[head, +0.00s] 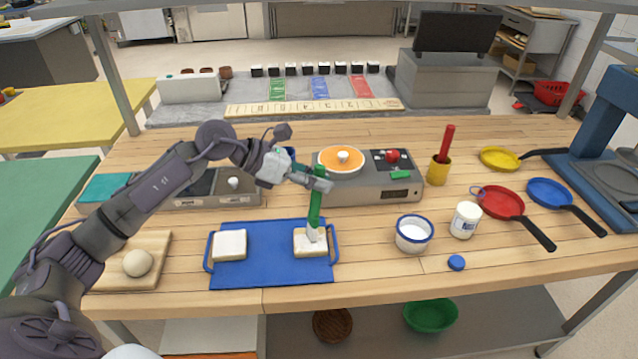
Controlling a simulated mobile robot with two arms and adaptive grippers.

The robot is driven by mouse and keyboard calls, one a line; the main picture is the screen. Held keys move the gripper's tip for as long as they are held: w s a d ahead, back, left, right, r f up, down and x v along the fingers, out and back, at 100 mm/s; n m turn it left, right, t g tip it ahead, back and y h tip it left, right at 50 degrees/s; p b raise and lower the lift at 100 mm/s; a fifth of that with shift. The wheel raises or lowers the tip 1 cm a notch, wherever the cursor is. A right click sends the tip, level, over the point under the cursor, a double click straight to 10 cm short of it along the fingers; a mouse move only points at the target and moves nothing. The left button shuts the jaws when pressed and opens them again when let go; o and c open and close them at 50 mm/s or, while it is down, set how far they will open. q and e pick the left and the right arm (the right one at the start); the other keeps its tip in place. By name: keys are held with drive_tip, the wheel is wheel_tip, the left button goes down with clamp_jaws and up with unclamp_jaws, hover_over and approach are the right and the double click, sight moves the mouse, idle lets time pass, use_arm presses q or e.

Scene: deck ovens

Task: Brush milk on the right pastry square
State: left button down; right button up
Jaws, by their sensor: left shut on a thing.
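My left gripper (312,181) is shut on a brush with a green handle (315,204). The brush points down, and its pale bristles (312,235) are at the top of the right pastry square (309,246); they appear to touch it. The left pastry square (230,245) lies apart on the same blue tray (270,263). A white bowl with a blue rim (414,236) holds white milk, to the right of the tray. My right gripper does not show.
A white jar (465,219) and a blue cap (456,263) are right of the bowl. A hot plate (372,190) with an orange-topped pan (341,160) stands behind the tray. Red (502,203), blue (549,193) and yellow (499,158) pans lie at right. A dough ball (138,263) sits on a board at left.

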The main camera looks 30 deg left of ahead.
use_arm(q)
drive_tip(key=shift+a, duration=0.15)
drive_tip(key=s+a+b, duration=0.1)
drive_tip(key=a+b, duration=0.1)
drive_tip(key=s+a+b, duration=0.1)
drive_tip(key=a, duration=0.1)
drive_tip(key=shift+s+b, duration=0.3)
drive_tip(key=shift+b, duration=0.1)
idle(0.5)
drive_tip(key=shift+r, duration=0.1)
wheel_tip(320, 180, up, 7)
drive_tip(key=p, duration=0.4)
idle(0.3)
